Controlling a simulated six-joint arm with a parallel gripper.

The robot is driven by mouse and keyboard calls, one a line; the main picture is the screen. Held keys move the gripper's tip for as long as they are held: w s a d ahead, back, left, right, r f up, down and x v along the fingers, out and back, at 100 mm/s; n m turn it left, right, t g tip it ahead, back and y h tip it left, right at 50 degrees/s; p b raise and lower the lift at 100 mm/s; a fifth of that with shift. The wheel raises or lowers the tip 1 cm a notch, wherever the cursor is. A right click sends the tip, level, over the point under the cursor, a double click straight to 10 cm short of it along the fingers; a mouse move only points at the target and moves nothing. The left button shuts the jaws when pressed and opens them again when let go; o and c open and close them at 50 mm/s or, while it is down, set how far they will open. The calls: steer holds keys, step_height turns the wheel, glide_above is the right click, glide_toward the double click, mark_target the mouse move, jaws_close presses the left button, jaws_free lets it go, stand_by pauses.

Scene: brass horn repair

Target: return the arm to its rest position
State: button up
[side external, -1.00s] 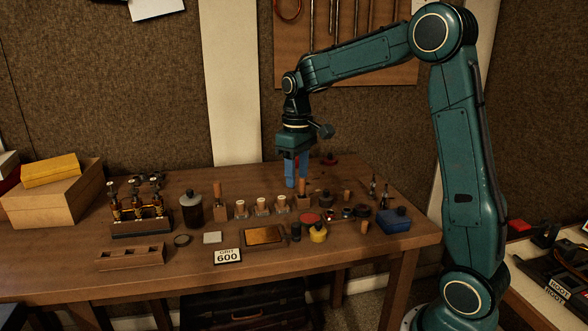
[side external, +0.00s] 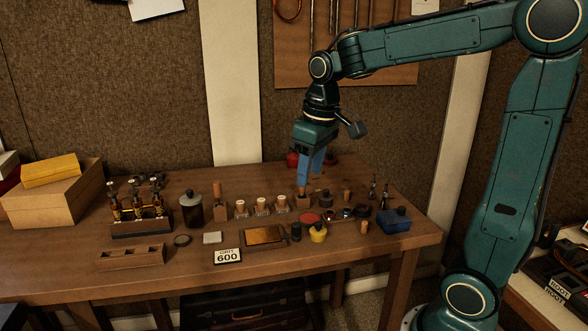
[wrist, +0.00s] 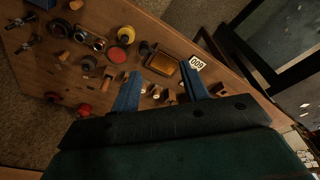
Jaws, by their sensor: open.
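My gripper (side external: 311,168) has blue fingers and hangs tilted above the back right part of the workbench (side external: 225,277). In the wrist view my gripper (wrist: 158,88) shows its two fingers spread apart with nothing held between them. In the side view the fingertips overlap a small wooden block with an upright handle (side external: 303,201); I cannot tell from that view how far above it they are.
Below are several corks and small jars, a yellow jar (side external: 318,233), a blue box (side external: 394,220) and a brass-coloured tray (side external: 264,236). The pegboard wall (side external: 345,50) is behind.

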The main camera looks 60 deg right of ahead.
steer(key=s+a+t, duration=0.1)
steer(key=s+a, duration=0.2)
steer(key=s, duration=0.4)
steer(key=s+a+t, duration=0.2)
steer(key=s+a, duration=0.2)
steer(key=s, duration=0.4)
steer(key=shift+f+t, duration=0.3)
steer(key=shift+f, duration=0.1)
